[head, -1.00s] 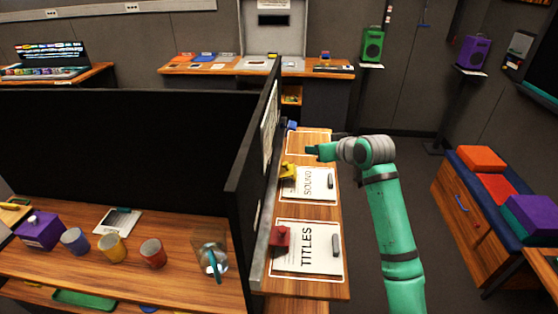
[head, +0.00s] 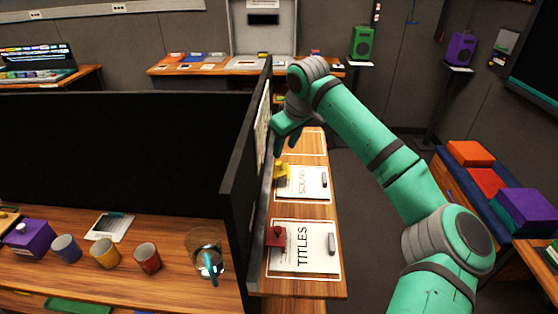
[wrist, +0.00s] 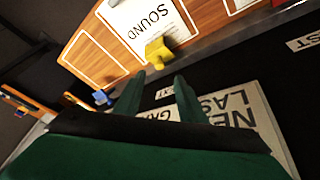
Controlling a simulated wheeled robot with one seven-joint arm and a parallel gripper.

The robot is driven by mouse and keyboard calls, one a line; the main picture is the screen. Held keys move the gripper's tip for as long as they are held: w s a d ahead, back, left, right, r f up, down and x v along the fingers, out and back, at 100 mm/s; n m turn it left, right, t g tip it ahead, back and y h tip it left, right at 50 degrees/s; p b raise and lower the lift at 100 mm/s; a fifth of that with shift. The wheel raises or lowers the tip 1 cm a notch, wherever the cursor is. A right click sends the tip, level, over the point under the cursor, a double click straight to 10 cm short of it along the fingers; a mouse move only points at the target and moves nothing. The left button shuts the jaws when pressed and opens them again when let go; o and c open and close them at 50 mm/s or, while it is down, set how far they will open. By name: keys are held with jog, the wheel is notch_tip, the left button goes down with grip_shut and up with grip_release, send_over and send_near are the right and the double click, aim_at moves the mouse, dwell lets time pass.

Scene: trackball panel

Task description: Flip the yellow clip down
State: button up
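The yellow clip (head: 281,171) sits at the left edge of the SOUND sheet (head: 303,184), beside the black partition. In the wrist view the yellow clip (wrist: 157,52) stands at the edge of the SOUND sheet (wrist: 140,22), just beyond the fingertips. My gripper (head: 281,150) hangs above and behind the clip in the head view, pointing down. In the wrist view its two green fingers (wrist: 160,82) are spread apart with nothing between them. The gripper appears not to touch the clip.
A red clip (head: 276,236) holds the TITLES sheet (head: 304,248) nearer on the same narrow shelf. A blue clip (wrist: 100,97) shows in the wrist view. The black partition (head: 237,165) stands close to the left of my gripper. Free floor lies right of the shelf.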

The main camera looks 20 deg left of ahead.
aim_at(280, 163)
jog(key=x, duration=0.8)
jog(key=shift+w+f, duration=0.1)
jog(key=shift+f, duration=0.15)
grip_shut()
